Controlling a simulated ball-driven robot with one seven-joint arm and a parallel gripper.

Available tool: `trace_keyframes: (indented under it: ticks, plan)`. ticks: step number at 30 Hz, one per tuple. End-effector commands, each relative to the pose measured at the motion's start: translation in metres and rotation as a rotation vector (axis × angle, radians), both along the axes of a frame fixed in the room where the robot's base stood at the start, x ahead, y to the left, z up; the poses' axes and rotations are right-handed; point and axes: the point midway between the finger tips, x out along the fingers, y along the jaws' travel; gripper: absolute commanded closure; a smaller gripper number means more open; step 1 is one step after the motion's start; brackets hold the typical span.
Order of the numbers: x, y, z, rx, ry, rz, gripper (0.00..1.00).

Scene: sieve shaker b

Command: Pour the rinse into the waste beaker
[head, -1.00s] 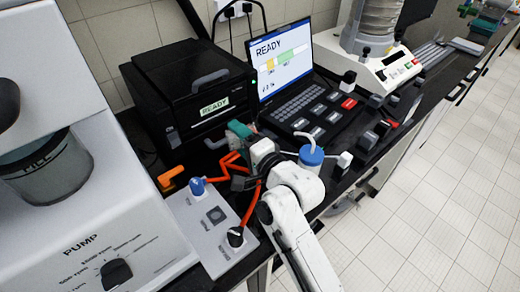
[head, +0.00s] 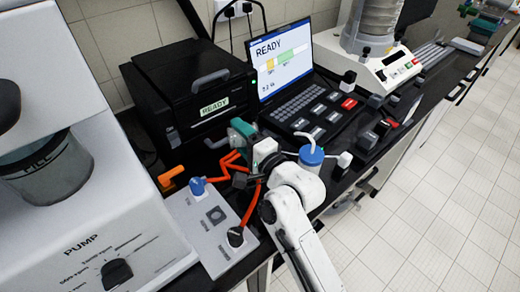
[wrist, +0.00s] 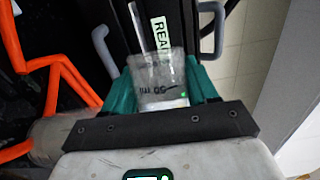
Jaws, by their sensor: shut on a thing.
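My gripper (wrist: 162,88) has teal fingers, one on each side of a small clear beaker (wrist: 158,70) marked "50 ml", and is shut on it. How much liquid the beaker holds is hard to tell. A greyish, see-through cylinder (wrist: 58,138) shows at the lower left of the wrist view, partly hidden by my gripper. I cannot tell whether it is the waste beaker.
A black box (head: 190,90) with a READY label stands behind my gripper. Orange tubing (head: 250,205) runs left of my arm, by a grey control box (head: 210,225). A blue-capped bottle (head: 311,155) is close on the right. A laptop (head: 283,60) stands behind.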

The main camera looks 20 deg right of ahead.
Motion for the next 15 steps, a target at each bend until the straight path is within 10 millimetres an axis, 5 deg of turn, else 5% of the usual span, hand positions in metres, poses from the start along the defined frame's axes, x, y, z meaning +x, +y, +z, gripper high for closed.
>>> trace_keyframes:
  ticks: [15]
  plan:
    - [-0.0002,-0.0021,0.0020,0.057,-0.004,0.000,0.72]
